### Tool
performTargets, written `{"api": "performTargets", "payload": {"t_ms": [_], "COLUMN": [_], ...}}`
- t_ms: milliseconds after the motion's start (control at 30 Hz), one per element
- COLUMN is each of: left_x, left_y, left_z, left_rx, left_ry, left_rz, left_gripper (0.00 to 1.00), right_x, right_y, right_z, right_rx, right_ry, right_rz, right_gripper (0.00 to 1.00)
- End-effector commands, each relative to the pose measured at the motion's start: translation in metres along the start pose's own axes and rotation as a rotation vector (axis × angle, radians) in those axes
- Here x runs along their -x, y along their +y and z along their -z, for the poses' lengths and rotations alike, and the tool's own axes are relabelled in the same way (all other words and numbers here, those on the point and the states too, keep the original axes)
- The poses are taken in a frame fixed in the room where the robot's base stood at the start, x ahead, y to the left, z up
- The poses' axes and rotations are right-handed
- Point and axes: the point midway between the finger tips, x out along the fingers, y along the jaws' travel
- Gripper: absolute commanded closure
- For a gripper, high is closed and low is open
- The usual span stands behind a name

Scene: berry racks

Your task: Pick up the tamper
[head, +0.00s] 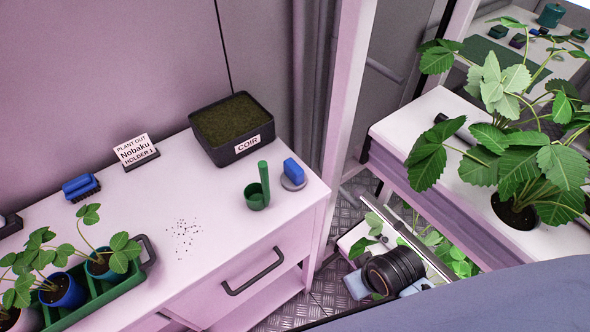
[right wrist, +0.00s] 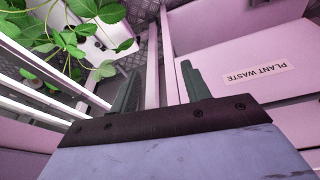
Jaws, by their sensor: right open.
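The tamper (head: 293,174), which appears to be the piece with a blue block handle on a grey round base, stands upright near the right end of the white bench top (head: 210,215). It is just right of a green scoop-like cup (head: 257,196) with an upright handle. My right gripper (right wrist: 160,88) is open and empty in the right wrist view, its two dark fingers apart. The tamper does not show in that view, so the right gripper is away from it. My left gripper is not in view.
A black COIR box (head: 232,150) stands behind the tamper. A blue brush (head: 80,187), a sign (head: 137,151) and a green tray (head: 105,292) of potted plants are further left. A planted rack (head: 430,130) stands right. A PLANT WASTE label (right wrist: 256,74) shows in the wrist view.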

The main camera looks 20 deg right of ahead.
Motion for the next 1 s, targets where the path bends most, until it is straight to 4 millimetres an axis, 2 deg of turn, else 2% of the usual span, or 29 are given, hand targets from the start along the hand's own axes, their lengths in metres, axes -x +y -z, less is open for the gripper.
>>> {"api": "performTargets", "payload": {"t_ms": [33,133,200,433,567,667,700,800,900,1000], "left_x": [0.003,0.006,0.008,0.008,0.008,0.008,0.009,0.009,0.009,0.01], "left_y": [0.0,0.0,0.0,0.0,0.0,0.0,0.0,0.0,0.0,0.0], "left_z": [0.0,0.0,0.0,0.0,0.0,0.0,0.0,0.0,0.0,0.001], "left_rx": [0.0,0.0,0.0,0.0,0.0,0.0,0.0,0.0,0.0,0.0], "left_ry": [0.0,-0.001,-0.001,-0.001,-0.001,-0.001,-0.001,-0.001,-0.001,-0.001], "left_rz": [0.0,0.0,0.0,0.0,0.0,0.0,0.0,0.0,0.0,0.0], "left_gripper": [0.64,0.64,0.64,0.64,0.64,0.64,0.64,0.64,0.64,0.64], "right_x": [0.016,0.046,0.063,0.098,0.134,0.179,0.201,0.256,0.303,0.333], "right_y": [0.001,0.006,0.012,0.019,0.011,-0.006,-0.018,-0.056,-0.103,-0.153], "right_z": [0.007,0.033,0.073,0.177,0.24,0.29,0.309,0.344,0.357,0.353], "right_rx": [0.0,0.007,0.025,0.105,0.187,0.296,0.355,0.54,0.776,1.063], "right_ry": [0.017,0.09,0.224,0.611,0.873,1.128,1.242,1.526,1.778,1.983], "right_rz": [-0.004,-0.031,-0.082,-0.208,-0.271,-0.315,-0.331,-0.348,-0.341,-0.302], "right_gripper": [0.53,0.53,0.53,0.53,0.53,0.53,0.53,0.53,0.53,0.53]}}
